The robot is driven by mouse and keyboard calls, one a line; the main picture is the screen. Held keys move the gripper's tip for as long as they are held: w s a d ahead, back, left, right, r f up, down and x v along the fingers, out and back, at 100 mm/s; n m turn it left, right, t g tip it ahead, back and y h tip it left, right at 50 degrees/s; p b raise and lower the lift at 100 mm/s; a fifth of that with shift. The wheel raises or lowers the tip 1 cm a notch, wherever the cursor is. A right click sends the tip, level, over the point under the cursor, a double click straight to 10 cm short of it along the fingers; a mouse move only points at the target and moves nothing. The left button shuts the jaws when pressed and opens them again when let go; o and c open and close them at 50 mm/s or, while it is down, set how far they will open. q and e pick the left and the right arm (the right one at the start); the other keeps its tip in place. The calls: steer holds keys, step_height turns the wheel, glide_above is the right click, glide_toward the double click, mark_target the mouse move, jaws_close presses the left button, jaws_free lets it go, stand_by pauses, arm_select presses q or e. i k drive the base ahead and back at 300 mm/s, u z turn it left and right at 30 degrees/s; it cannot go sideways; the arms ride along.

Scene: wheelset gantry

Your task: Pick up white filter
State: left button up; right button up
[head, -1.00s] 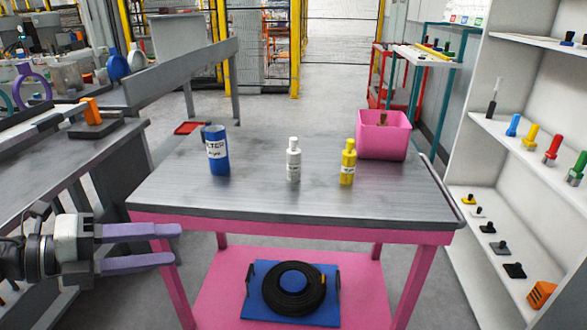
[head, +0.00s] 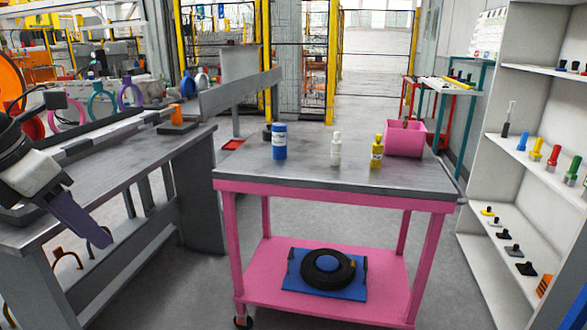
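A small white bottle (head: 336,149) stands upright on the grey top of a pink cart (head: 330,183) in the head view; it is the only white item there. A blue can (head: 279,142) stands to its left and a yellow bottle (head: 377,152) to its right, both apart from it. My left gripper (head: 100,238) with purple fingers is at the left, pointing down and right beside the grey bench, far from the white bottle. Its fingers overlap in this view, so the gap between them is hidden. Nothing shows in it. My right gripper is out of view.
A pink bin (head: 405,138) stands at the cart's back right corner. A blue mat with a black coil (head: 327,267) lies on the lower shelf. A grey bench (head: 150,160) is at left, a white shelf unit (head: 490,155) at right. Floor is free in front.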

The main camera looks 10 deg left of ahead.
mark_target(336, 152)
steer(key=z, duration=1.1)
steer(key=i, duration=1.95)
steer(key=u, duration=0.8)
steer(key=i, duration=0.7)
steer(key=u, duration=0.45)
